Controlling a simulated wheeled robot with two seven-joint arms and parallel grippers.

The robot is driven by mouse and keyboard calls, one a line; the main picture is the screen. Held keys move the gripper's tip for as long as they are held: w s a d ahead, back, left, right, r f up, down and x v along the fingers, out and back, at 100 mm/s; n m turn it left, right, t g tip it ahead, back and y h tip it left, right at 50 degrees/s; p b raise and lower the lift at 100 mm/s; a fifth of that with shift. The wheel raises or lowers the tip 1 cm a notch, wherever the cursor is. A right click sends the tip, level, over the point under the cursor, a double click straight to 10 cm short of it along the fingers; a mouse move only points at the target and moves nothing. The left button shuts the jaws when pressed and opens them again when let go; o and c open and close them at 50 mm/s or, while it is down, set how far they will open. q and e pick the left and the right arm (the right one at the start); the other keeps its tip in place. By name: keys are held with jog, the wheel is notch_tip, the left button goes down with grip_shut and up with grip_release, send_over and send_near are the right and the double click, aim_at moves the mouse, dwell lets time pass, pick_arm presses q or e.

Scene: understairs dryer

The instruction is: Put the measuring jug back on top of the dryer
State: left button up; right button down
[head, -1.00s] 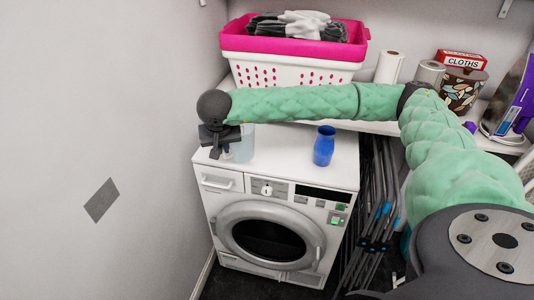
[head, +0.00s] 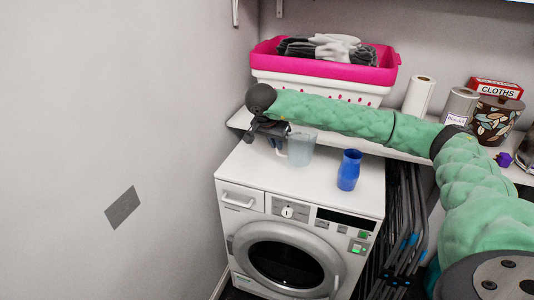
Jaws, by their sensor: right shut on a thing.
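The measuring jug (head: 302,148) is a clear, pale, see-through vessel. My left gripper is not in view.
Behind is a shelf with a pink and white basket (head: 320,88), paper rolls (head: 419,96) and a cloths box (head: 496,88). Folded racks (head: 405,225) stand right of the dryer. A wall is at left.

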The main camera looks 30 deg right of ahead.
jog(key=w+f, duration=0.1)
jog(key=f, duration=0.1)
jog(key=w+a+f+p, duration=0.1)
jog(key=f, duration=0.1)
jog(key=w+a+f+p, duration=0.1)
jog(key=f, duration=0.1)
jog(key=shift+w+f, duration=0.1)
jog(key=shift+f, duration=0.05)
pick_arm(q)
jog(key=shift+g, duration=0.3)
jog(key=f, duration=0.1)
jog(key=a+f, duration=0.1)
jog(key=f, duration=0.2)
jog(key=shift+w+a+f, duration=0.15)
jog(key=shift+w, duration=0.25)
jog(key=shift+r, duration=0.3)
pick_arm(e)
jog(key=shift+f, duration=0.1)
jog(key=c, duration=1.5)
grip_release()
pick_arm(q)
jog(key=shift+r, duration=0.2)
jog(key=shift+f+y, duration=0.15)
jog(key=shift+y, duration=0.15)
pick_arm(e)
jog(key=shift+r, duration=0.2)
